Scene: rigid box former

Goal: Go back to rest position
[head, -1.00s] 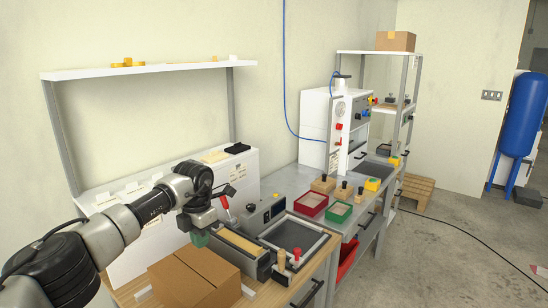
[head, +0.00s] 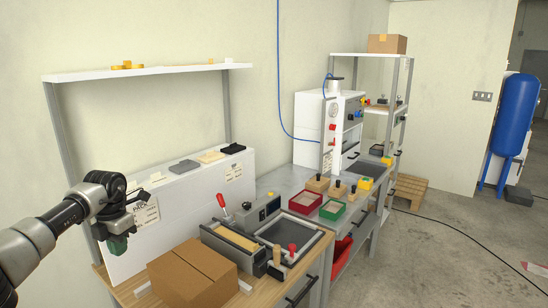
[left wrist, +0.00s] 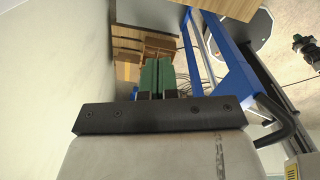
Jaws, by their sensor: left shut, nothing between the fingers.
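My left gripper (head: 118,246) hangs at the left of the head view, in front of the white cabinet. Its green fingers point down, and they also show shut in the left wrist view (left wrist: 157,78) with nothing between them. It is apart from the bench and the things on it. My right gripper is in neither view.
A closed cardboard box (head: 193,275) stands on the wooden bench near my left arm. Behind it are a box-forming machine with a red-knobbed lever (head: 219,201), a red tray (head: 305,202) and a green tray (head: 332,209). A white shelf (head: 150,71) runs above. The floor at right is mostly clear.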

